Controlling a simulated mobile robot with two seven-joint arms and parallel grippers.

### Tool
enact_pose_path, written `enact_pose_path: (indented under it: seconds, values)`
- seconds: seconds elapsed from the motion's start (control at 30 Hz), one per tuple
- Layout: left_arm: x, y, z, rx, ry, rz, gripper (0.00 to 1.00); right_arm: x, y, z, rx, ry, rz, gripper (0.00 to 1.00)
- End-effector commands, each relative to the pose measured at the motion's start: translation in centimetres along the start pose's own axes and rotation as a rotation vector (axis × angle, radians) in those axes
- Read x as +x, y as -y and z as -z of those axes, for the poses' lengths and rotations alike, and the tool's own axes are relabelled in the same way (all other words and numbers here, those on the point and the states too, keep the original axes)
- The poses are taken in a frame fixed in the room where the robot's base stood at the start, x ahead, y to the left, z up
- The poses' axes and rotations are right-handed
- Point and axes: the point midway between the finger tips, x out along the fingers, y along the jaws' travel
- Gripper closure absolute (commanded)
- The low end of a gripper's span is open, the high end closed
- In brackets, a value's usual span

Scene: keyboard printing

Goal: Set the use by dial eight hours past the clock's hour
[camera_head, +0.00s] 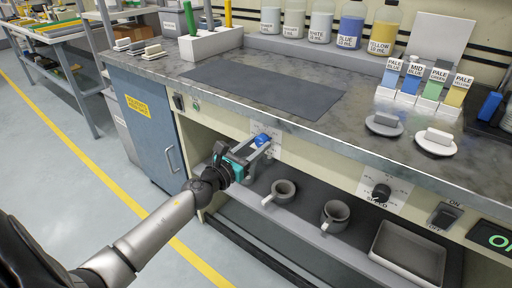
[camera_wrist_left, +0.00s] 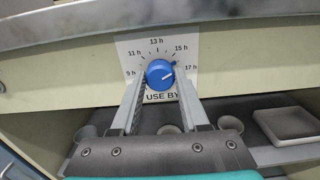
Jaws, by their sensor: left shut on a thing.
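The blue use by dial (camera_wrist_left: 160,72) sits on a white plate (camera_wrist_left: 126,46) marked 9 h, 11 h, 13 h, 15 h and 17 h. Its white pointer mark faces right, toward the 15 h to 17 h side; the exact tick is hard to tell. In the head view the dial (camera_head: 262,139) is on the front panel under the counter, partly hidden by my gripper. My left gripper (camera_head: 262,148) is shut on the dial, one finger on each side; its fingers also show in the left wrist view (camera_wrist_left: 160,88). My right gripper is not in view.
A speed knob (camera_head: 381,193) and an on/off switch (camera_head: 445,214) are farther right on the panel. The counter edge (camera_head: 330,145) overhangs the dial.

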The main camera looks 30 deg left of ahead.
Motion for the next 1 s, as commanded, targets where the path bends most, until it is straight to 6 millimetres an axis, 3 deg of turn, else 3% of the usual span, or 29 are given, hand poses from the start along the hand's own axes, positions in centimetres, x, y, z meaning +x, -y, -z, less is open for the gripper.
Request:
enact_pose_path:
  seconds: [0.73,0.77,1.0]
  values:
    - [-0.02,-0.02,0.05,0.086,-0.001,0.000,1.00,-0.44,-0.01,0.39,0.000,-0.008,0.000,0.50]
    - [-0.02,-0.02,0.05,0.086,-0.001,0.000,0.53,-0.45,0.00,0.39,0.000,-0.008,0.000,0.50]
    - [-0.01,-0.01,0.03,0.085,-0.001,0.000,0.26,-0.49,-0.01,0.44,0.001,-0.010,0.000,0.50]
